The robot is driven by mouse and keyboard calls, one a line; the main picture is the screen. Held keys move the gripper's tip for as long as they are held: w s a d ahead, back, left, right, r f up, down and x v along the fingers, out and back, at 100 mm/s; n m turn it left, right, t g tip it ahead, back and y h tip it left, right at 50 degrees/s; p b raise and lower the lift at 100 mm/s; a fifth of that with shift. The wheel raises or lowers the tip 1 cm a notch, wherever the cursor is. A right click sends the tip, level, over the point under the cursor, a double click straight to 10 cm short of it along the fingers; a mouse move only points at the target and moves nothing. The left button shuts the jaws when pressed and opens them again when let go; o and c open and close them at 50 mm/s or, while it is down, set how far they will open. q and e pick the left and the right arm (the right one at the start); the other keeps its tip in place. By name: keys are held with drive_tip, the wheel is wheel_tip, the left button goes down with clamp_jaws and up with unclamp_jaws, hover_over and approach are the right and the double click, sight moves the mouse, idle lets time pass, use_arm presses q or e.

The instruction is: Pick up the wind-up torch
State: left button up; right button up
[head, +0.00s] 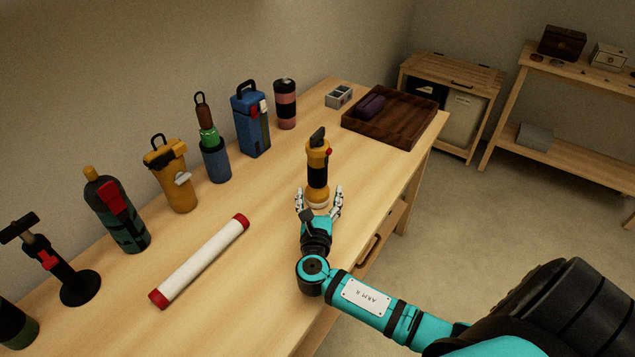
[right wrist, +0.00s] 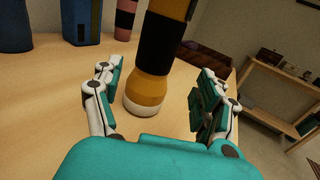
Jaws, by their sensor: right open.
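The wind-up torch (head: 317,170) stands upright on the wooden table. It is yellow with a black middle band, a pale rim at the bottom, and a black crank with a red part at the top. My right gripper (head: 320,203) is open, with its fingers on either side of the torch's lower end. In the right wrist view, the torch (right wrist: 153,70) stands between the two open fingers (right wrist: 160,100), with a gap visible on each side; its top is out of that view. My left gripper is not in view.
A white tube with red ends (head: 200,261) lies left of my arm. Several items line the wall side, including a blue box-shaped one (head: 250,122) and a yellow flask-like one (head: 171,178). A dark wooden tray (head: 400,128) sits at the far end. Table around the torch is clear.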

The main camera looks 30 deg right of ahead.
sight(317, 186)
drive_tip(key=shift+x, duration=1)
drive_tip(key=x, duration=0.3)
drive_tip(key=shift+w+a, duration=0.1)
drive_tip(key=shift+w, duration=0.4)
drive_tip(key=shift+w+d+f, duration=0.1)
drive_tip(key=shift+w+d, duration=0.2)
drive_tip(key=shift+w, duration=0.1)
drive_tip(key=shift+c, duration=0.6)
drive_tip(key=c, duration=1.4)
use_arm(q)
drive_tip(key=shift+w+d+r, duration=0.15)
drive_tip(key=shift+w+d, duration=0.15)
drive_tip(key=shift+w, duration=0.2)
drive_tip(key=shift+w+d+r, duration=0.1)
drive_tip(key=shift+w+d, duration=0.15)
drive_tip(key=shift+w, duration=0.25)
